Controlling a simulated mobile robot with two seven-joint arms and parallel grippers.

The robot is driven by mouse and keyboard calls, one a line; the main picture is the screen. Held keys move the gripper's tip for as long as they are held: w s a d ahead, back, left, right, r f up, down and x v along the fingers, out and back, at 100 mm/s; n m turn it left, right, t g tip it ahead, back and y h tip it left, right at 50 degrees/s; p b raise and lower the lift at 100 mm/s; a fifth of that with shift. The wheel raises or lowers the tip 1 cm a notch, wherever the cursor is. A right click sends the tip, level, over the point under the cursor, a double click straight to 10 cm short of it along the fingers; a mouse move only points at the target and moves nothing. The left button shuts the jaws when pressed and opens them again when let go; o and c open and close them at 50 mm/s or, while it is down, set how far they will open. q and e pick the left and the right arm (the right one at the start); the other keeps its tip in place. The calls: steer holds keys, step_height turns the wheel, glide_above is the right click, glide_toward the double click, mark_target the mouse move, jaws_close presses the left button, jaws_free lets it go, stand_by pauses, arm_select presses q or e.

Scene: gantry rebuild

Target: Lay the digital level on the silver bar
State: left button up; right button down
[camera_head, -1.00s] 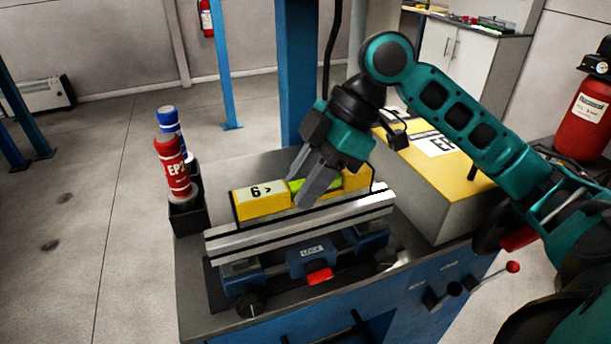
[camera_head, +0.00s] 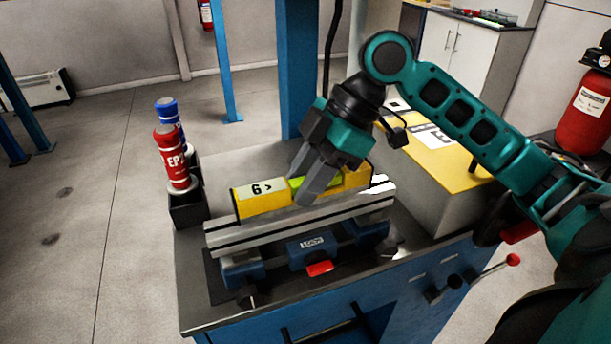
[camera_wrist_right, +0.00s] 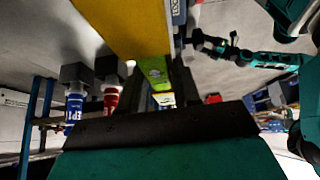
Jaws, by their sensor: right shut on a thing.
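The digital level is a yellow bar (camera_head: 262,204) with a "6 >" display and a green middle part; its yellow body (camera_wrist_right: 130,25) fills the top of the right wrist view. My right gripper (camera_head: 305,200) is shut on the level's middle, fingers pointing down. The silver bar (camera_head: 300,226) lies level in a blue vise below. The level is roughly parallel to it, at its top rear edge; whether they touch cannot be told. In the right wrist view a small teal arm with a dark end, seemingly my left gripper (camera_wrist_right: 212,46), shows far off; its fingers are too small to read.
A black holder (camera_head: 187,208) with a red bottle (camera_head: 173,160) and a blue bottle (camera_head: 167,110) stands left of the bar. A yellow-topped box (camera_head: 455,165) stands at right, behind the vise. A red-knobbed lever (camera_head: 512,260) sticks out at the bench's right front.

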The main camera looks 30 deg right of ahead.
stand_by(0.4)
steer(key=c, duration=0.7)
jaws_free()
steer(key=shift+f, duration=0.1)
steer(key=shift+c, duration=0.2)
steer(key=p+v, duration=0.1)
steer(key=v, duration=1.2)
steer(key=shift+p, duration=0.35)
steer(key=shift+s+a, duration=0.1)
